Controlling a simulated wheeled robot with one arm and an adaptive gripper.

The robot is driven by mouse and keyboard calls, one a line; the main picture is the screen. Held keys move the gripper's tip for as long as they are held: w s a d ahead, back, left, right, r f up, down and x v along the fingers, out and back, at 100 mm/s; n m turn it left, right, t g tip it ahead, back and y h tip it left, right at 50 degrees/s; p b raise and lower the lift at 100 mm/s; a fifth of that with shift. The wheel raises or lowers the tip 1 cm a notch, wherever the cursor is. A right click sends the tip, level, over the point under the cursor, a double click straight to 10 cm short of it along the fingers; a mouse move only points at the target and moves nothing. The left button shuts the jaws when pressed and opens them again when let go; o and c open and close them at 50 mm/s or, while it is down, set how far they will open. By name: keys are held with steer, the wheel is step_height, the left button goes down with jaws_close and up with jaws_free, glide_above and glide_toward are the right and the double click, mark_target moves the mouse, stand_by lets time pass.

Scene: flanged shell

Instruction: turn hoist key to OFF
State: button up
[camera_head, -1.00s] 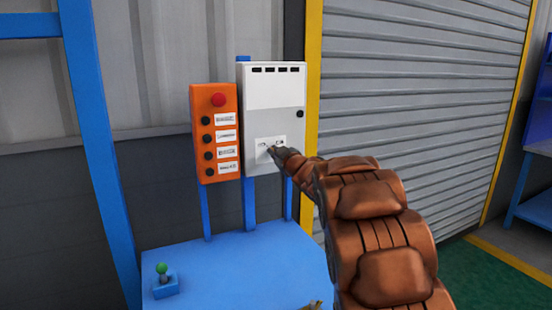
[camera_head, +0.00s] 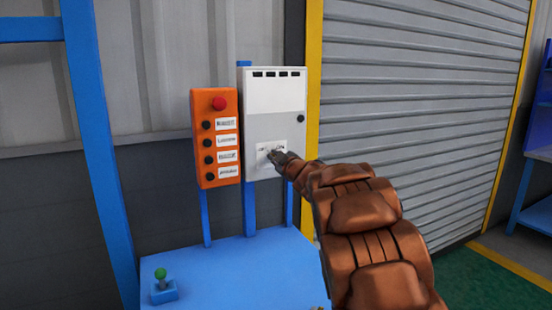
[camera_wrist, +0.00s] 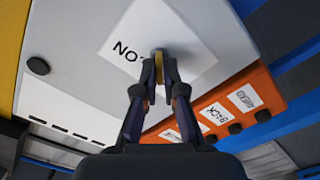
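The hoist key is a small brass-coloured piece (camera_wrist: 158,54) on a white label plate (camera_wrist: 135,40) in the wrist view. The plate sits low on the front of a grey-white control box (camera_head: 290,128). In the head view my gripper (camera_head: 272,155) reaches the plate and hides the key.
An orange button panel (camera_head: 214,180) with a red button and several black ones hangs just left of the box. A blue table (camera_head: 235,265) with a green-knobbed lever (camera_head: 161,275) stands below. A roller shutter (camera_head: 420,110) is at the right.

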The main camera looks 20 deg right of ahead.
steer(key=o, duration=0.4)
steer(key=shift+c, duration=0.2)
steer(key=shift+s, duration=0.1)
steer(key=s, duration=1.2)
steer(key=shift+d+h, duration=0.1)
steer(key=shift+h, duration=0.3)
